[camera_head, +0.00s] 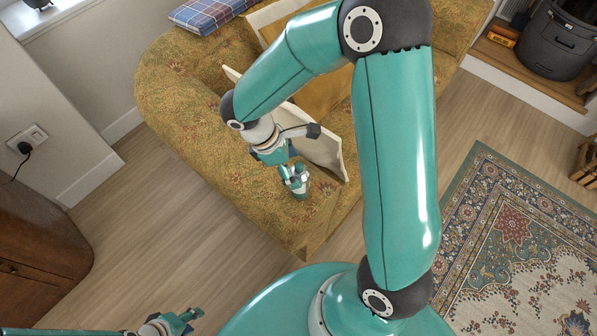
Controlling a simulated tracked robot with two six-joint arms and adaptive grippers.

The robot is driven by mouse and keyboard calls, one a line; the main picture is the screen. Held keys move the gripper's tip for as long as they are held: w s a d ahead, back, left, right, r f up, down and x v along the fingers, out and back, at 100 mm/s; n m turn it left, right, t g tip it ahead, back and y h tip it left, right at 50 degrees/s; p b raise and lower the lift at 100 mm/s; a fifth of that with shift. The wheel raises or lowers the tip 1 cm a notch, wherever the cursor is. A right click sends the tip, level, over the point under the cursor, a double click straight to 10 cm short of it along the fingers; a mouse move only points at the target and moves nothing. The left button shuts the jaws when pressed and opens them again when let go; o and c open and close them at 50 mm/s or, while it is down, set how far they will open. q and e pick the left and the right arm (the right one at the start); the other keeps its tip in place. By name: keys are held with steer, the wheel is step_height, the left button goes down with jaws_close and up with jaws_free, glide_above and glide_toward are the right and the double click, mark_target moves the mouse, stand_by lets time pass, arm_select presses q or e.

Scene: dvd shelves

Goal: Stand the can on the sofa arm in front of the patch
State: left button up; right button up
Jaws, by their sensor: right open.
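A small green can (301,190) with a pale top stands on the front end of the patterned sofa arm (240,185). My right gripper (291,177) reaches down to it from above left, its open fingers at the can and partly covering it. I cannot tell whether they touch it. A reddish area, possibly the patch (325,191), shows on the upholstery just right of the can; its outline is unclear. My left gripper (188,321) is low at the bottom left, over the floor, with its fingers apart and empty, far from the sofa.
A cream-edged cushion (322,152) leans close behind the can and gripper. A wooden cabinet (40,245) stands at left, and a patterned rug (520,260) lies at right. Bare floor is in front of the sofa.

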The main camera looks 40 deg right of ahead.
steer(key=v, duration=0.7)
stand_by(0.4)
